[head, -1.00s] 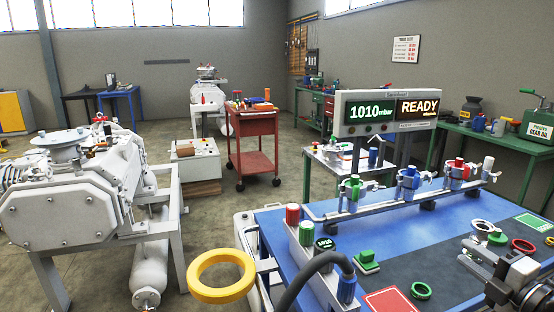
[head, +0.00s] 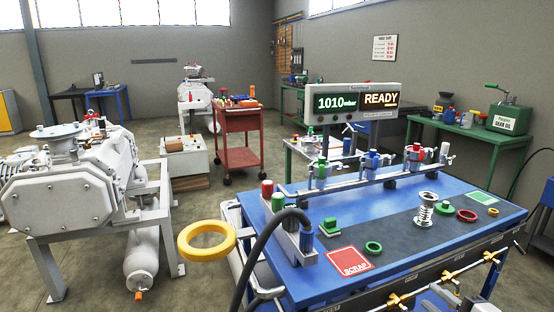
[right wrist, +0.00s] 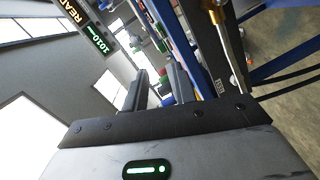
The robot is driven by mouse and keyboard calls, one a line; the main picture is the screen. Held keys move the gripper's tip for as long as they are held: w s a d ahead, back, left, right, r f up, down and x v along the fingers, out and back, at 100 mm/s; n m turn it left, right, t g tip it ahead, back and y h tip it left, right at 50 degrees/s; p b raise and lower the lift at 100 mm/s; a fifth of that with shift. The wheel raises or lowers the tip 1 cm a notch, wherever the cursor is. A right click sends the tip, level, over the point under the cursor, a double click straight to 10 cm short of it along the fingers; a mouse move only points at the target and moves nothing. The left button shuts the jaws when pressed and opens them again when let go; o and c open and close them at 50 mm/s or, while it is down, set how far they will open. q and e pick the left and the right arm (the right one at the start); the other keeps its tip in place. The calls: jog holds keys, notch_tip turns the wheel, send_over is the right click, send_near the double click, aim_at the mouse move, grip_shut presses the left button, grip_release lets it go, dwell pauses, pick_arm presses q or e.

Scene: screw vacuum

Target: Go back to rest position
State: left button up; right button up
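My right gripper (head: 442,299) shows only in part at the bottom right edge of the head view, low in front of the blue bench (head: 440,255). In the right wrist view its two fingers (right wrist: 158,72) stand apart with nothing between them. A silver bellows-like fitting (head: 426,209) stands upright on the bench's dark strip, apart from the gripper. My left gripper is not in view.
Brass fittings (head: 447,276) run along the bench's front edge, close to my right gripper. A black hose (head: 262,240) arches at the bench's left end, near a yellow ring (head: 183,243). A white pump (head: 70,195) stands left.

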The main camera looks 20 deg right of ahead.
jog(key=s+a+f+m+g, duration=0.25)
jog(key=a+f+m, duration=0.2)
jog(key=a, duration=0.25)
jog(key=s+a+f+m+g, duration=0.1)
jog(key=s+a+f+m, duration=0.2)
jog(key=a+f, duration=0.35)
jog(key=s+a+m+g+y, duration=0.1)
jog(key=s+a+m, duration=0.1)
jog(key=a, duration=0.6)
jog(key=s+a+f+m+g+y, duration=0.1)
jog(key=s+a+m+y, duration=0.1)
jog(key=a, duration=0.6)
jog(key=shift+s+a+f, duration=0.25)
jog(key=shift+a+f, duration=0.05)
jog(key=shift+a, duration=0.1)
